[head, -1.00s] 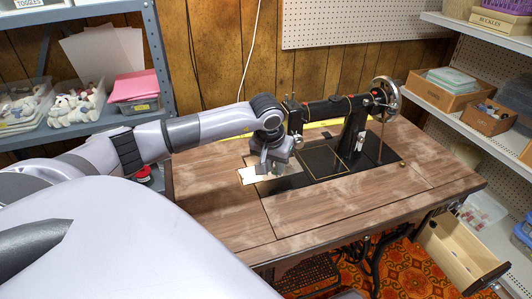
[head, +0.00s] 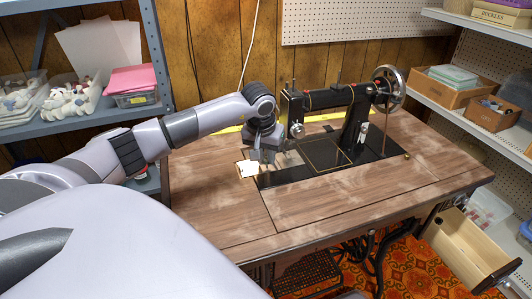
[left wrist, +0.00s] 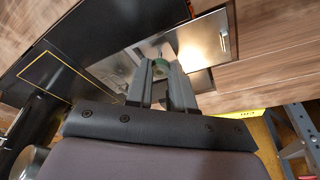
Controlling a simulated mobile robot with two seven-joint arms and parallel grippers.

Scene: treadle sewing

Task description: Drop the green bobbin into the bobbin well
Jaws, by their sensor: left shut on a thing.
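In the head view my left gripper (head: 264,157) points down over the metal plate (head: 247,169) at the left end of the sewing machine bed. The bobbin cannot be made out there. In the left wrist view a shiny slide plate (left wrist: 207,42) lies just beyond the fingertips. A pale rounded shape in the metal beside the bobbin may be the well; the fingers partly hide it. My right gripper is not in view.
The black sewing machine (head: 352,130) stands just right of the gripper, its needle end close by. The wooden table top (head: 330,205) is clear in front. A drawer (head: 465,250) hangs open at the right. Shelves stand at both sides.

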